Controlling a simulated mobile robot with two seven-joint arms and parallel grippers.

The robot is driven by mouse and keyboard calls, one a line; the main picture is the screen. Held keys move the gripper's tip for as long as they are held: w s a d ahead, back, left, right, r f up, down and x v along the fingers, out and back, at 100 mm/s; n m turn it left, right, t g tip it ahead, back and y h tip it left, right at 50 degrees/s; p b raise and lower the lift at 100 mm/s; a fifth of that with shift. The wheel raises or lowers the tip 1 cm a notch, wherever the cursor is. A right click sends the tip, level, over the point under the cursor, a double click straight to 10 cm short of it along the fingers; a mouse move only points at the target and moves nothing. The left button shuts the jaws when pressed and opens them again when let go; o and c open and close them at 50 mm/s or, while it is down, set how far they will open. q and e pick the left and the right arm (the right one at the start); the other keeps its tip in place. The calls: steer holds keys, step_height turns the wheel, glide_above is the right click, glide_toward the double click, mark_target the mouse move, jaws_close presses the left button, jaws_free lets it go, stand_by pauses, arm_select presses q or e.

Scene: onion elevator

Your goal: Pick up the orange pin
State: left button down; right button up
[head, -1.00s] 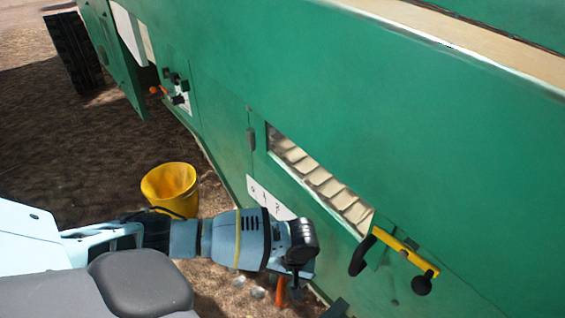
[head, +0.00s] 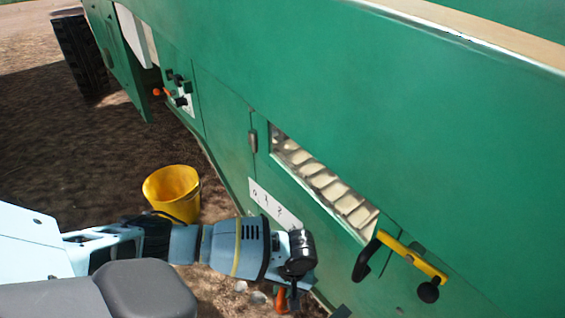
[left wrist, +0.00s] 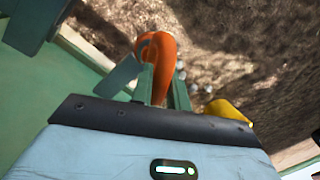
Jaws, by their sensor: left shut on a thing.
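The orange pin (left wrist: 157,62) has a curved, hooked top and stands between the two fingers of my left gripper (left wrist: 161,84) in the left wrist view. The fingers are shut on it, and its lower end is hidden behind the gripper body. In the head view the orange pin (head: 281,300) shows as a small patch below my left gripper (head: 293,292), low beside the green machine. My wrist hides part of it there. My right gripper is in neither view.
The green machine (head: 400,130) fills the right side, with a slot and a yellow bar handle (head: 412,257) on its wall. A yellow bucket (head: 172,192) stands on the ground behind my left arm. Small pale round things (head: 258,298) lie near the pin. Open ground lies left.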

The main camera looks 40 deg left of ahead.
arm_select(q)
steer(key=shift+r, duration=0.5)
step_height(320, 180, up, 8)
steer(key=p, duration=0.4)
steer(key=shift+r, duration=0.15)
steer(key=shift+r+p, duration=0.3)
steer(key=shift+r, duration=0.05)
